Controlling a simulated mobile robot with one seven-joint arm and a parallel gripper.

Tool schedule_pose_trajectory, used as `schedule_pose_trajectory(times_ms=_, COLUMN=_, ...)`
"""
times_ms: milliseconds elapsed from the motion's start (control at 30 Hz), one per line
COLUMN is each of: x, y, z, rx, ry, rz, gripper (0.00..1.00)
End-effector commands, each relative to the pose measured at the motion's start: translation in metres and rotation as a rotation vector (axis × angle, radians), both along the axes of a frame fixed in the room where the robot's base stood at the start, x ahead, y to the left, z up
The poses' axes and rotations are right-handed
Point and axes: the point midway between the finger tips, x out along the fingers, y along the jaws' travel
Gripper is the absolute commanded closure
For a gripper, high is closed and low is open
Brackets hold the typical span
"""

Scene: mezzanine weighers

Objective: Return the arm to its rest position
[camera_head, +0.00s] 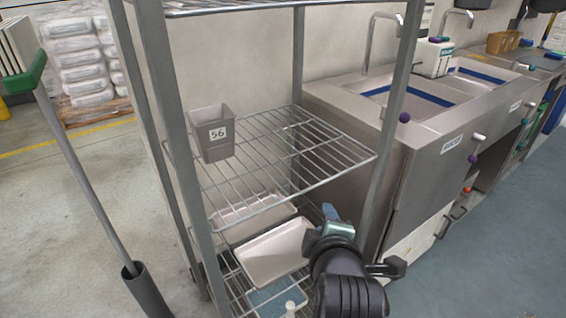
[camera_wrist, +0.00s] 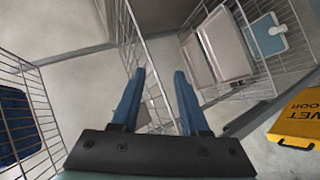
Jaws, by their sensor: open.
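My gripper (camera_wrist: 157,100) is open in the wrist view, with its two blue fingers apart and nothing between them. In the head view my gripper (camera_head: 331,212) is at the right front of the wire shelf rack, near the lower shelf level. My dark arm comes up from the bottom edge of that view. The wire rack (camera_head: 290,150) has grey metal posts and stands close to the arm. Wire shelving (camera_wrist: 140,60) also shows around the fingers in the wrist view. I cannot tell whether the gripper touches the rack.
A grey bin marked 56 (camera_head: 212,135) stands on the middle shelf. White trays (camera_head: 272,255) lie below. A steel sink unit (camera_head: 430,150) stands right of the rack. A yellow wet floor sign (camera_wrist: 299,122) is at the wrist view's right. Open floor (camera_head: 510,240) lies at right.

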Motion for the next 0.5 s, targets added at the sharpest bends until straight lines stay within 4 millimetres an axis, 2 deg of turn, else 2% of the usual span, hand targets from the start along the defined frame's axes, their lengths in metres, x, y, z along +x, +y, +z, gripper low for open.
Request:
schedule_pose_trajectory(times_ms=33, x=0.007, y=0.006, z=0.043, rx=0.076, ry=-0.117, rz=-0.037, gripper=0.55)
schedule_pose_trajectory(times_ms=67, x=0.008, y=0.010, z=0.065, rx=0.130, ry=-0.180, rz=-0.058, gripper=0.55)
schedule_pose_trajectory(times_ms=100, x=0.009, y=0.015, z=0.096, rx=0.204, ry=-0.266, rz=-0.077, gripper=0.55)
schedule_pose_trajectory(times_ms=167, x=0.006, y=0.022, z=0.142, rx=0.323, ry=-0.393, rz=-0.096, gripper=0.55)
schedule_pose_trajectory(times_ms=200, x=0.001, y=0.027, z=0.172, rx=0.407, ry=-0.474, rz=-0.100, gripper=0.55)
schedule_pose_trajectory(times_ms=267, x=-0.009, y=0.036, z=0.216, rx=0.540, ry=-0.594, rz=-0.090, gripper=0.55)
schedule_pose_trajectory(times_ms=300, x=-0.019, y=0.042, z=0.245, rx=0.632, ry=-0.672, rz=-0.075, gripper=0.55)
schedule_pose_trajectory(times_ms=367, x=-0.037, y=0.049, z=0.286, rx=0.774, ry=-0.780, rz=-0.039, gripper=0.55)
schedule_pose_trajectory(times_ms=400, x=-0.051, y=0.054, z=0.312, rx=0.870, ry=-0.847, rz=-0.007, gripper=0.55)
schedule_pose_trajectory(times_ms=500, x=-0.093, y=0.066, z=0.371, rx=1.110, ry=-0.992, rz=0.105, gripper=0.55)
